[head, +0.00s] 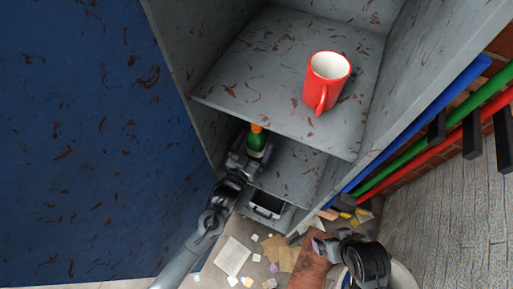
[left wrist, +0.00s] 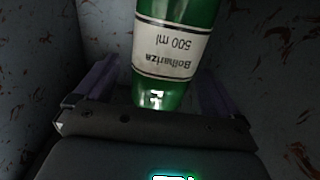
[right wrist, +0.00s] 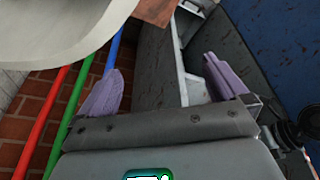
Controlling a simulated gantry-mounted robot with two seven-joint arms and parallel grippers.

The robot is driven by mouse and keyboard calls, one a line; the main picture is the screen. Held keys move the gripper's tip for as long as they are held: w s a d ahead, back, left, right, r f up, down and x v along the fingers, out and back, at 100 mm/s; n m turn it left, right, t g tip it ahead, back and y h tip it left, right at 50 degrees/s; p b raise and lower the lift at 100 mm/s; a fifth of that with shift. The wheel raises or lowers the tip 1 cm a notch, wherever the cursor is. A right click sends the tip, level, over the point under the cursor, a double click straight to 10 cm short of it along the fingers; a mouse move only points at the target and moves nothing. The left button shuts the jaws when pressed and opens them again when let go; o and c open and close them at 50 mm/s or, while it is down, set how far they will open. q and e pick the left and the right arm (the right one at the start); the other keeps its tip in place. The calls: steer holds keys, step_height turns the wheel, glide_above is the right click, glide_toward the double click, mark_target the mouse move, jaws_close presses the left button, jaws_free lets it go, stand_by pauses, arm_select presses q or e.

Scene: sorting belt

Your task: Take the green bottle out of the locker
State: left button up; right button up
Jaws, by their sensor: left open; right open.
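The green bottle (head: 256,144) with an orange cap stands on the middle shelf of the grey locker (head: 190,45), under the shelf with the mug. My left gripper (head: 246,155) reaches into that compartment, close in front of the bottle. In the left wrist view the bottle (left wrist: 175,50), with a white label, shows between the two spread fingers; the jaws are open, and I cannot tell whether either finger touches it. The bottle's lower part is partly hidden by the gripper in the head view. My right gripper (right wrist: 163,88) is open and empty, outside the locker.
A red mug (head: 321,88) stands on the shelf above. A dark box (head: 265,205) sits in the bottom compartment. Blue, green and red pipes (head: 440,138) run along the brick wall at right. Litter (head: 232,256) covers the floor.

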arm_select(q)
steer(key=x, duration=0.4)
steer(key=shift+b, duration=0.35)
steer(key=c, duration=1.2)
steer(key=shift+c, duration=0.2)
steer(key=shift+r, duration=0.1)
